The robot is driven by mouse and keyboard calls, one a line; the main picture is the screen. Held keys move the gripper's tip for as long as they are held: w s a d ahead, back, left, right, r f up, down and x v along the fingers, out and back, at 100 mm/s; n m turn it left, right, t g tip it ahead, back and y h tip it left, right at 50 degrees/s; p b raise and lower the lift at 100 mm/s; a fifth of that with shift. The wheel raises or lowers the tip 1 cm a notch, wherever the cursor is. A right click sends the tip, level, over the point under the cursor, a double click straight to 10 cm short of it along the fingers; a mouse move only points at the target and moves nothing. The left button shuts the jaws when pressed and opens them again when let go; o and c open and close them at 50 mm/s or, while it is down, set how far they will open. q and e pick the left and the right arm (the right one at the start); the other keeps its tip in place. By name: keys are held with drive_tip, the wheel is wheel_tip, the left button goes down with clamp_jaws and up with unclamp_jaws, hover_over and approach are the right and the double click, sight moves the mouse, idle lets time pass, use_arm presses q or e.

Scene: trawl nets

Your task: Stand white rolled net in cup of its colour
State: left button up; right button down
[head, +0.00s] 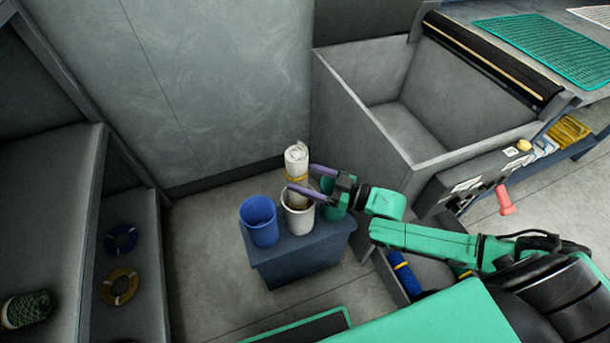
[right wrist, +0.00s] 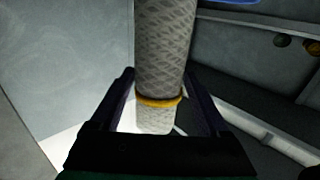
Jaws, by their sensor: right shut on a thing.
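The white rolled net (head: 297,158) stands upright, with a yellow band around it. Its lower end is inside the mouth of the white cup (head: 298,222); how deep it reaches is hidden by the cup wall. My right gripper (head: 301,178) is shut on the net just above the cup rim, one finger on each side. In the right wrist view the net (right wrist: 164,45) runs between the fingers, with the yellow band (right wrist: 160,101) near them. My left gripper is not in view.
A blue cup (head: 260,224) stands left of the white cup and a green cup (head: 328,203) right of it, partly behind my gripper, all on a dark blue stand (head: 300,262). A large grey bin (head: 365,125) is behind. Shelves (head: 125,180) with rings are at left.

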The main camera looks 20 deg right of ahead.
drive_tip(key=shift+f, duration=0.2)
unclamp_jaws()
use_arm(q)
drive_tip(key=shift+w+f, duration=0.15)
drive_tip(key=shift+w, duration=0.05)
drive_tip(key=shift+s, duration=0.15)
use_arm(e)
drive_tip(key=shift+f, duration=0.1)
drive_tip(key=shift+s+d, duration=0.15)
use_arm(q)
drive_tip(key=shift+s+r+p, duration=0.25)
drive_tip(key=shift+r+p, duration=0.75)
drive_tip(key=shift+p, duration=0.15)
use_arm(e)
drive_tip(key=v, duration=1.4)
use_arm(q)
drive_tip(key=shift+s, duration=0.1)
use_arm(e)
drive_tip(key=shift+s, duration=0.1)
